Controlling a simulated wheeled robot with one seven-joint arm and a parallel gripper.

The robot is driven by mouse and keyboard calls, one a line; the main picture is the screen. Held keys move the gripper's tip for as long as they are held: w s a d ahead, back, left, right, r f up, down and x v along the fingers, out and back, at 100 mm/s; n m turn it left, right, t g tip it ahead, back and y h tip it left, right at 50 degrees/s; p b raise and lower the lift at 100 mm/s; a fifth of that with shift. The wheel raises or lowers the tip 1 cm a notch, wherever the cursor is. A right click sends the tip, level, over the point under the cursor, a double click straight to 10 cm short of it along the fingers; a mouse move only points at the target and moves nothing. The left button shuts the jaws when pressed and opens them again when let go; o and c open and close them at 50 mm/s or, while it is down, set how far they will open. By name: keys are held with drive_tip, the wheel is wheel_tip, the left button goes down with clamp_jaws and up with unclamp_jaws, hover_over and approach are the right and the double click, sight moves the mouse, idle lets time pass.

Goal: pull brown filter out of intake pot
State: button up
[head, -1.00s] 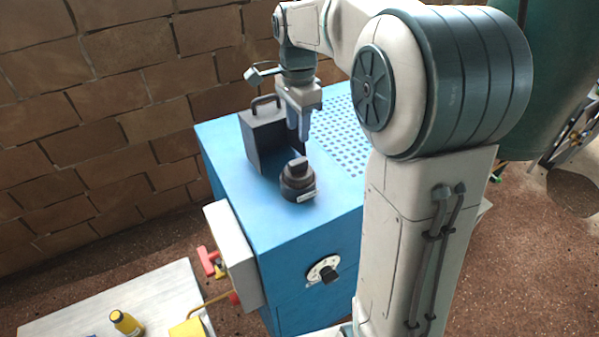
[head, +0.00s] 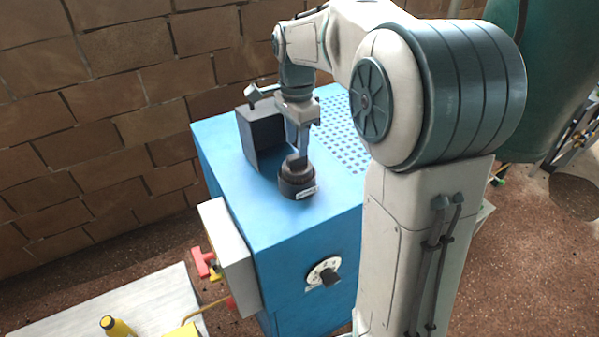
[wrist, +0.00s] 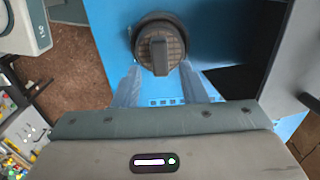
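The intake pot (head: 297,188) is a short dark round pot with a white label, standing on top of the blue cabinet. The brown filter (wrist: 174,47) sits in it as a ribbed brown disc with a raised bar grip across its middle. My gripper (wrist: 162,80) is open and empty. Its two pale fingers point toward the pot, one to each side of the bar in the wrist view. In the head view my gripper (head: 298,148) is just above the filter, and its fingers partly hide the bar. I cannot tell whether they touch it.
A dark box (head: 262,135) stands upright on the cabinet (head: 240,185), close behind the pot. A perforated grid (head: 340,140) covers the back right of the top. A dial (head: 325,272) and a grey side box (head: 226,250) are on the cabinet. A pale table (head: 130,300) is at lower left.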

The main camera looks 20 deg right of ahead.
sight(297, 170)
drive_tip(key=shift+f, duration=0.1)
drive_tip(key=shift+f+b, duration=1.35)
drive_tip(key=shift+f, duration=0.55)
clamp_jaws()
